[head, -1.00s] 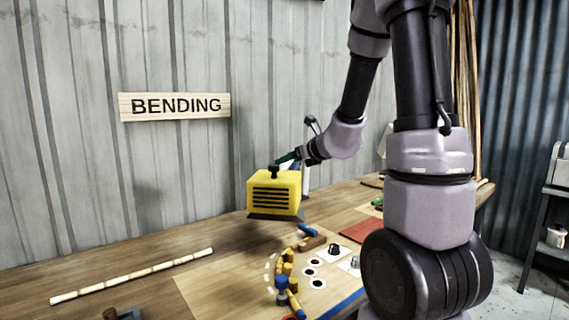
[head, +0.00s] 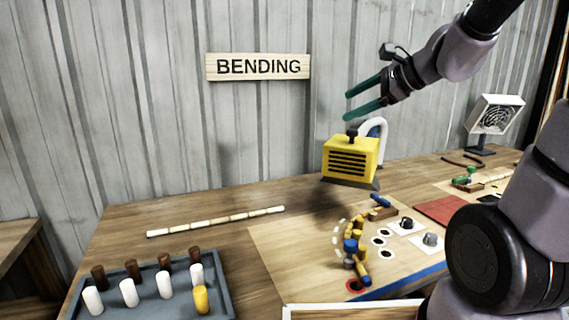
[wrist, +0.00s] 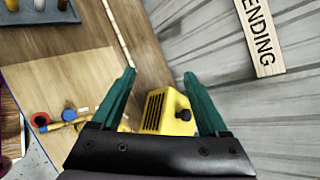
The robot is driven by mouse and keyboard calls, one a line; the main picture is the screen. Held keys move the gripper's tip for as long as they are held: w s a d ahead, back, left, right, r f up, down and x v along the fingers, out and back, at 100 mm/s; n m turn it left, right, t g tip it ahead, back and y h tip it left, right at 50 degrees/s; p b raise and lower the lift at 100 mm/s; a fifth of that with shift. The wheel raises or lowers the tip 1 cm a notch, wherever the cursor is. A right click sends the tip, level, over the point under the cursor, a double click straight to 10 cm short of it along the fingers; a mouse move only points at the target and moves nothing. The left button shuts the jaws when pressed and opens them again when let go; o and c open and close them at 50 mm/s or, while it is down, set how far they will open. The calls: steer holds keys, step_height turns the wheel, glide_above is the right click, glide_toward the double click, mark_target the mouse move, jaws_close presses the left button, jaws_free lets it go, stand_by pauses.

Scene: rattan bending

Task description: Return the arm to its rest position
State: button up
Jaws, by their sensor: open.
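My gripper (head: 363,98) is raised in front of the wall, above the workbench (head: 200,209). Its two green fingers are apart with nothing between them in the head view. In the wrist view my gripper (wrist: 165,92) also shows spread fingers. The yellow slotted box (head: 350,158) with a black knob on top is below and apart from the fingers. It also shows in the wrist view (wrist: 158,112), beyond the fingers.
A grey tray (head: 240,300) of white, brown and yellow pegs stands at the front left. A segmented rattan stick (head: 215,221) lies behind it. A white fan (head: 495,115) stands at the back right.

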steer(key=s+d+n+h, duration=0.3)
steer(key=s+n, duration=0.3)
steer(key=s, duration=0.1)
steer(key=s+d+r+n+g+h, duration=0.1)
steer(key=s+d+n+h, duration=0.3)
steer(key=s+n, duration=0.2)
steer(key=shift+s+d+n, duration=0.3)
steer(key=shift+s+n, duration=0.1)
steer(key=shift+n, duration=0.2)
steer(key=shift+r, duration=0.1)
stand_by(0.8)
